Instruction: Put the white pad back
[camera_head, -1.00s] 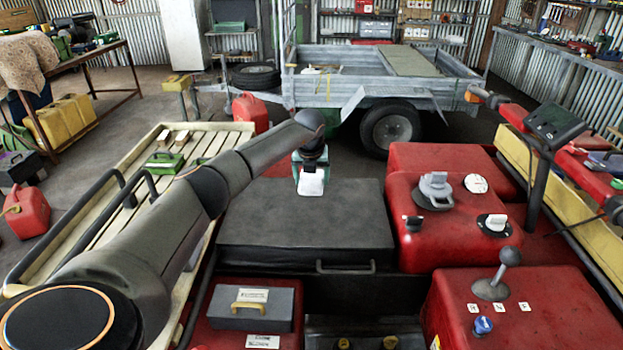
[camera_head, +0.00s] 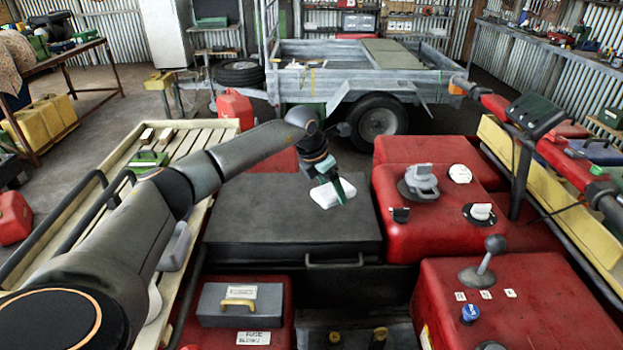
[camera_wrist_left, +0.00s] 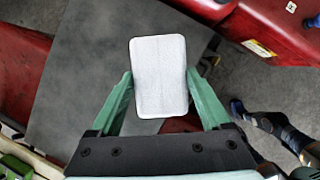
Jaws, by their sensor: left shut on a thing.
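The white pad (camera_head: 325,196) is a small, flat, rounded block. My left gripper (camera_head: 333,188) is shut on it and holds it over the black seat-like cover (camera_head: 270,231) in the head view. In the left wrist view the white pad (camera_wrist_left: 158,78) lies between the two green fingers of my left gripper (camera_wrist_left: 159,82). The dark surface (camera_wrist_left: 85,75) shows beyond it. I cannot tell how high the pad is above the cover. My right gripper is not in view.
Red bodywork with a grey cap (camera_head: 421,182) and knobs stands right of the cover. A grey box with a yellow handle (camera_head: 240,305) is in front. A slatted cream rack (camera_head: 205,139) is on the left. A trailer (camera_head: 345,85) stands behind.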

